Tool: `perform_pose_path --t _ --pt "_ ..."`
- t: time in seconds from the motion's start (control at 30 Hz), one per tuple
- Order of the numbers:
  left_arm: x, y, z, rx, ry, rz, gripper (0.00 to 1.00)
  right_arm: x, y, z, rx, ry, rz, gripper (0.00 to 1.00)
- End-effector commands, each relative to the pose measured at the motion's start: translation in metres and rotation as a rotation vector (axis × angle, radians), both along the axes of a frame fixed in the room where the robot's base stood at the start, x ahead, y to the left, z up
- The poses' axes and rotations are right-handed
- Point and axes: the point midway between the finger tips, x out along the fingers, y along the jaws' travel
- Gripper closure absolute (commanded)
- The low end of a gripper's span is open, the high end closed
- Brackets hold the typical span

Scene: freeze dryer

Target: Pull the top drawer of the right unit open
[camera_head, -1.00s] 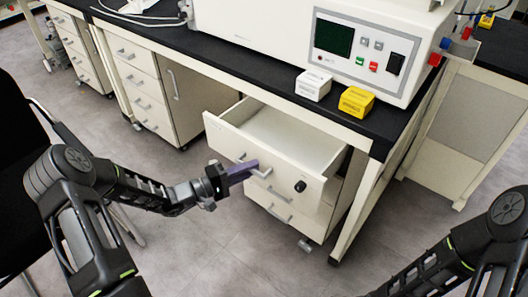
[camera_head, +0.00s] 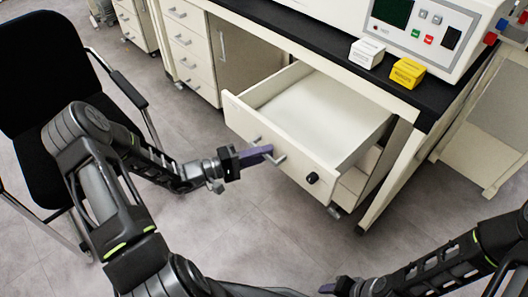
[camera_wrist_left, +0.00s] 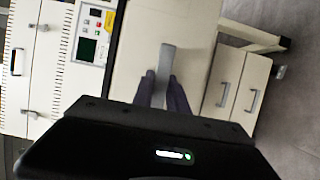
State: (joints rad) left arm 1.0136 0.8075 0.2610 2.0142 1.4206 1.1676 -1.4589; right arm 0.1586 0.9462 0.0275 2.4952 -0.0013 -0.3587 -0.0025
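The top drawer (camera_head: 262,151) of the right unit is pulled well out, and its empty interior shows. Its front has a bar handle (camera_head: 280,160) and a round black lock. My left gripper (camera_head: 268,151) is at this handle. In the left wrist view its two purple fingers (camera_wrist_left: 165,92) lie on both sides of the grey handle (camera_wrist_left: 166,62), closed on it. My right gripper (camera_head: 330,288) shows only partly at the bottom edge of the head view; its opening cannot be made out.
A white box (camera_head: 367,52) and a yellow box (camera_head: 407,72) stand on the black benchtop (camera_head: 330,50) beside the white machine (camera_head: 440,30). A black chair (camera_head: 60,75) stands at the left. Another drawer unit (camera_head: 190,50) is under the bench. Open floor lies before the drawer.

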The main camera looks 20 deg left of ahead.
Motion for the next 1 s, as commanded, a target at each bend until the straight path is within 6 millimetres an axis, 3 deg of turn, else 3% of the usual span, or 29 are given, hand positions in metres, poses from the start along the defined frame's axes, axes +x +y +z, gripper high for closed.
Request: perform_pose_path --t 0.27,0.67,1.0 --pt "0.0 0.0 0.0 0.001 0.001 -0.001 0.6 0.0 0.0 0.0 0.0 0.0 0.0 0.53" --pt "-0.006 0.007 0.0 0.001 -0.001 0.002 0.6 0.0 0.0 0.001 0.0 0.0 0.0 0.53" --pt "-0.044 0.044 0.0 0.001 0.001 0.003 0.6 0.0 0.0 0.003 0.0 0.0 0.0 0.53"
